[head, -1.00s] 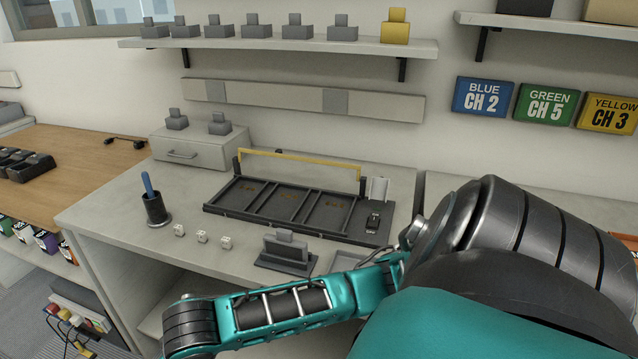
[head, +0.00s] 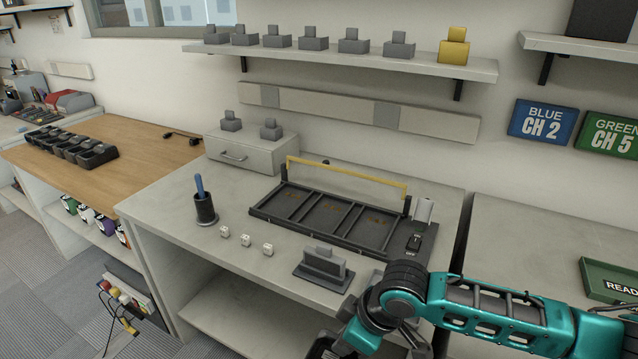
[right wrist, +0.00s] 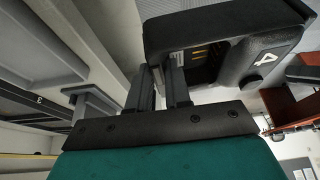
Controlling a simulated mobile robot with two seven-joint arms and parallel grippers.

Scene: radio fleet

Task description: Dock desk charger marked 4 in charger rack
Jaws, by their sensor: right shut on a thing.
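The desk charger marked 4 (right wrist: 262,62) is a black block with a white 4, shown in the right wrist view. My right gripper (right wrist: 160,88) is shut on it; its two fingers meet the charger's edge. The charger rack (head: 300,206) is a black tray with open bays and a yellow-edged panel along its back, on the grey desk. The bays look empty. Part of the rack, with a small 3, also shows at the left of the right wrist view (right wrist: 40,101). In the head view my right arm is low in front of the desk. My left gripper is not in view.
A grey stand (head: 322,266) stands in front of the rack, with several small white cubes (head: 246,240) and a pen cup (head: 205,208) left of it. A drawer box (head: 250,153) is behind. Several black chargers (head: 70,146) sit on the wooden table.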

